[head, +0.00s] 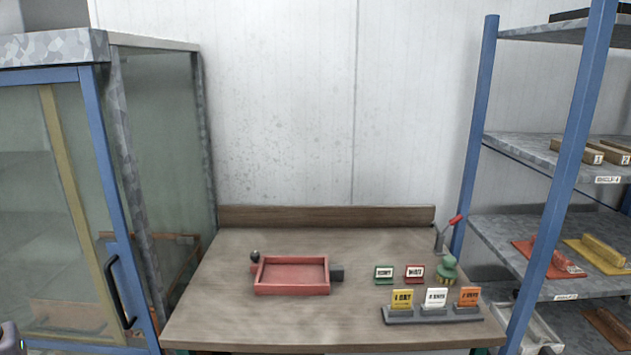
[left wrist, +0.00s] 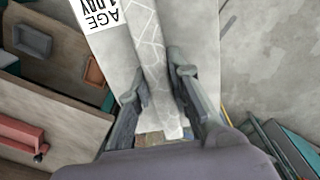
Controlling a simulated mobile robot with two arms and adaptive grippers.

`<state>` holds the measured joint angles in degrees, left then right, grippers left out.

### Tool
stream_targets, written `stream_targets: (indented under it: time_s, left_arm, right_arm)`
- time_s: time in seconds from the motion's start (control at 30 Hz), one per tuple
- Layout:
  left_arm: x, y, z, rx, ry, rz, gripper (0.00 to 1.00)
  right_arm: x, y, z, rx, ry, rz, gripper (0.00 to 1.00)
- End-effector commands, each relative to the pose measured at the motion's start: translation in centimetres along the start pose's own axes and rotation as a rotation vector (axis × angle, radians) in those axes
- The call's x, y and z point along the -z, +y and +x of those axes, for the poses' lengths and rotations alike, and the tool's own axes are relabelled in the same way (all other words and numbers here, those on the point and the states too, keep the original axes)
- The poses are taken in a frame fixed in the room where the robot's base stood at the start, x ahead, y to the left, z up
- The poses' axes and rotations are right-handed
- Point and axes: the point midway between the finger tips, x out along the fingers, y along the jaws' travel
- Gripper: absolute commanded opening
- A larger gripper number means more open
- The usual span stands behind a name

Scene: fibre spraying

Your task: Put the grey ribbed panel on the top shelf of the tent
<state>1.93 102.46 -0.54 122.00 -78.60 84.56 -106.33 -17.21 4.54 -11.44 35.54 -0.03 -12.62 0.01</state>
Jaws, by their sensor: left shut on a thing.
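My left gripper (left wrist: 160,90) is shut on the raised rib of a pale grey panel (left wrist: 112,55) in the left wrist view. The panel carries a white label (left wrist: 95,12) reading "AGE 1 DAY", and its far end runs out of the picture. In the head view the tent (head: 103,170) stands at the left, with a blue frame, clear walls and a black door handle (head: 113,285). Shelves show only faintly through its front, and I cannot tell for sure whether the door is shut. The panel and both gripper fingers are outside the head view.
A wooden table (head: 230,325) bears a red tray (head: 292,289), a card stand (head: 433,315), two small signs and a green object (head: 447,268). A blue-posted rack (head: 575,130) at the right holds ribbed pieces. The table's front left is clear.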

Motion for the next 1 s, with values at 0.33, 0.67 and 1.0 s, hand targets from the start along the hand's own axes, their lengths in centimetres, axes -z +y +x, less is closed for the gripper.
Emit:
stream_targets:
  time_s: [0.33, 0.67, 1.0]
  left_arm:
    - [-0.8, 0.3, 1.5, -0.009, 0.001, 0.012, 0.00]
    - [-1.8, 1.0, 3.0, -0.002, 0.006, 0.044, 0.00]
    - [-5.8, 6.2, 6.8, -0.010, 0.005, 0.224, 0.00]
  right_arm:
    - [0.0, 0.0, 0.0, 0.000, 0.000, 0.000, 0.50]
    - [0.0, 0.0, 0.0, 0.000, 0.000, 0.000, 0.50]
    - [0.0, 0.0, 0.0, 0.000, 0.001, 0.000, 0.50]
